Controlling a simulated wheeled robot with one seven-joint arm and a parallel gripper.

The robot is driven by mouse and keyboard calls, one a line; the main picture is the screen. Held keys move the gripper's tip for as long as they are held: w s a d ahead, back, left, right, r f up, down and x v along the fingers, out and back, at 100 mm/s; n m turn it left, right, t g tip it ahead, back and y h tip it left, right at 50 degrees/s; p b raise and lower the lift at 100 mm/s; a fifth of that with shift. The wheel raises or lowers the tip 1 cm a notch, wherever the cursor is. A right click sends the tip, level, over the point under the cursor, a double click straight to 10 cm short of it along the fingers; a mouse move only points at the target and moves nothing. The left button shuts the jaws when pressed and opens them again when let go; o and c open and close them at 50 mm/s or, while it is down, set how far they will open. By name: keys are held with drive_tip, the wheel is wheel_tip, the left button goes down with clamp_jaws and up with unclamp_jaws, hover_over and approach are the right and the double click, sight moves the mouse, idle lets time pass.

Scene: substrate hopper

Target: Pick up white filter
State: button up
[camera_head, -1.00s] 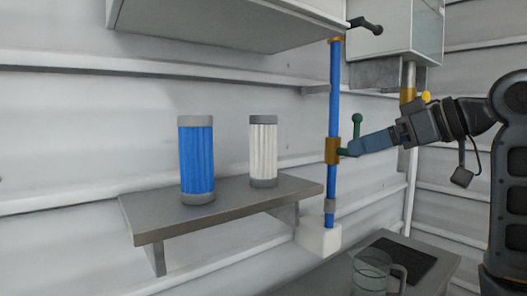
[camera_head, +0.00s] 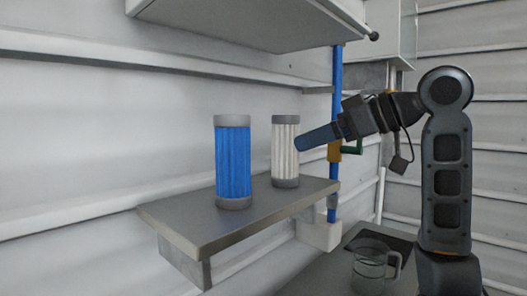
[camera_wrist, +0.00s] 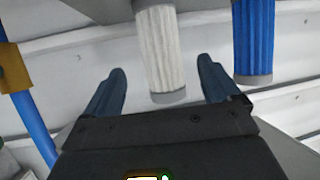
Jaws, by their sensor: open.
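The white filter (camera_head: 284,148) is a pleated cylinder with grey end caps. It stands upright on the grey shelf (camera_head: 190,226), to the right of the blue filter (camera_head: 233,160). My gripper (camera_head: 303,145) is at the white filter's right side in the head view. In the wrist view my gripper (camera_wrist: 163,80) is open. Its two blue-grey fingers are spread left and right of the white filter (camera_wrist: 160,50), with visible gaps on both sides. The blue filter (camera_wrist: 254,35) is outside the right finger. I cannot tell how deep the filter lies between the fingers.
A blue vertical pipe (camera_head: 337,75) with a yellow-brown valve fitting (camera_head: 334,152) runs just behind my gripper. A grey cabinet (camera_head: 250,22) hangs above the shelf. A glass jug (camera_head: 370,262) stands on the lower counter. The shelf's left part is clear.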

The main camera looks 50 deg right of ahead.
sight(286, 150)
drive_tip(key=p+x, duration=0.1)
drive_tip(key=x, duration=0.6)
drive_tip(key=shift+w+a+f, duration=0.2)
drive_tip(key=c, duration=1.1)
drive_tip(key=shift+r, duration=0.1)
drive_tip(key=shift+c, duration=0.2)
